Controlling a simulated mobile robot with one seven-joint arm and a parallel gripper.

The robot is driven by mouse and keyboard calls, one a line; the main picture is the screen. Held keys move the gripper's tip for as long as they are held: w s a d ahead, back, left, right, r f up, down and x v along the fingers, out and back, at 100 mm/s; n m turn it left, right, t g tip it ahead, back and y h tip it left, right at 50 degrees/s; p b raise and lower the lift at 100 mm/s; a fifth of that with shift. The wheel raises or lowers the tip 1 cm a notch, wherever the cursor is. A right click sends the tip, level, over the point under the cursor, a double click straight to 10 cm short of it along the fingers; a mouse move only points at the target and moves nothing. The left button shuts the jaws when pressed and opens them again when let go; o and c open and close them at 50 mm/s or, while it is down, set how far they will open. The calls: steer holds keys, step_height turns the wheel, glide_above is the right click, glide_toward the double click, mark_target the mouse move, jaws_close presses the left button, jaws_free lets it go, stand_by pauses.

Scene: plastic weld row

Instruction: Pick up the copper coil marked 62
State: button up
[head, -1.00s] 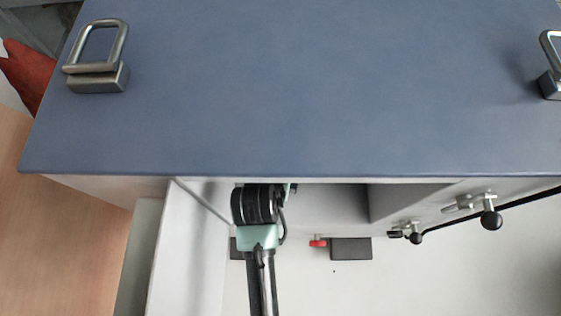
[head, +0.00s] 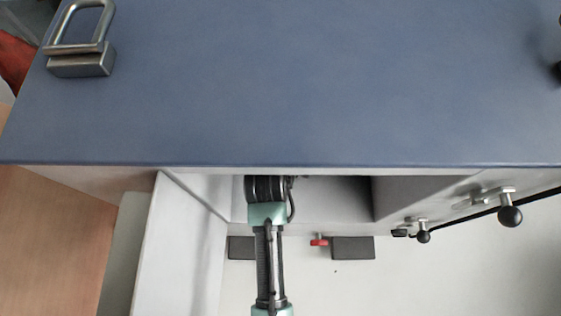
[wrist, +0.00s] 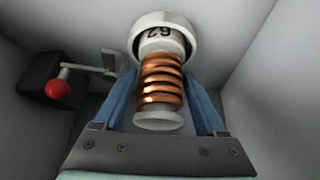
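The copper coil (wrist: 160,82) shows in the wrist view, wound around a pale core with a round white flange at its near end. Its far end has a white cap (wrist: 165,30) bearing the number 62, seen upside down. My gripper (wrist: 162,78) is open, with one blue finger on each side of the coil. Gaps show between the fingers and the coil lower down; whether the tips touch it is unclear. In the head view the coil and my gripper are hidden under the blue top, where my arm reaches into a grey compartment.
A red-knobbed lever on a dark block (wrist: 66,88) stands left of the coil, close to the left finger. Pale walls enclose the space. The blue top (head: 300,90) overhangs my arm and carries a metal handle (head: 80,60). Black-knobbed latches (head: 509,216) stick out at right.

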jaws_close()
steer(key=shift+r, duration=0.2)
